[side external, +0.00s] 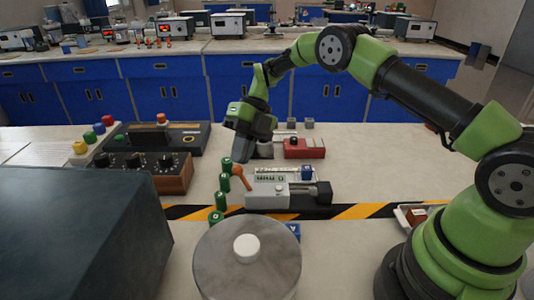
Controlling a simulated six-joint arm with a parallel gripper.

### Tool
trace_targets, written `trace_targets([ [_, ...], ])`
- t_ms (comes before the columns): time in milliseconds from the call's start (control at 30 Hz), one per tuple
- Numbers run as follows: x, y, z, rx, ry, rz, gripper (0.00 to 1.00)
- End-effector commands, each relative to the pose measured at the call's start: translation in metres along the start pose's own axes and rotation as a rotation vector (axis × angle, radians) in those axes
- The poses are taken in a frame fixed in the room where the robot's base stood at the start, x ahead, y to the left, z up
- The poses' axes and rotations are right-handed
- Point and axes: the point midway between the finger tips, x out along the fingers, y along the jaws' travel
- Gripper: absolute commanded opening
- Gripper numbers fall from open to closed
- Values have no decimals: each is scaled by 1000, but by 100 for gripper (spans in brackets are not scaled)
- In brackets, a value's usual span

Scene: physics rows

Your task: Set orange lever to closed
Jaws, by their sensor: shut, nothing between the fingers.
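The orange lever (236,171) is a short arm with a round orange knob, at the left end of a white and grey device (268,195) on the bench. The lever leans up and to the left from the device. My gripper (236,158) points down just above the orange knob, shut with nothing in it. From this angle I cannot tell whether its tips touch the knob. The fingertips are small and partly merge with the lever's top.
Several green cylinders (216,216) stand left of the device. A red box (304,148) is behind it. A round grey drum (246,262) and a dark box (70,230) fill the front. A knob panel (150,172) stands at left. Open bench lies right of the red box.

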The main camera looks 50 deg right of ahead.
Motion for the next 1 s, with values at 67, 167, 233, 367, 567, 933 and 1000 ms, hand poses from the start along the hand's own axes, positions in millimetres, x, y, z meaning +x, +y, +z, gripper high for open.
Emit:
trace_targets([
  [67,0,0,0,0,0,0,0],
  [167,0,-2,-1,1,-1,0,0],
  [233,0,-6,-3,2,-1,1,0],
  [367,0,-11,-6,1,-1,0,0],
  [567,0,-14,-8,0,-1,0,0],
  [933,-55,-14,-7,0,-7,-1,0],
  [1000,-67,-14,-6,-2,-6,0,0],
])
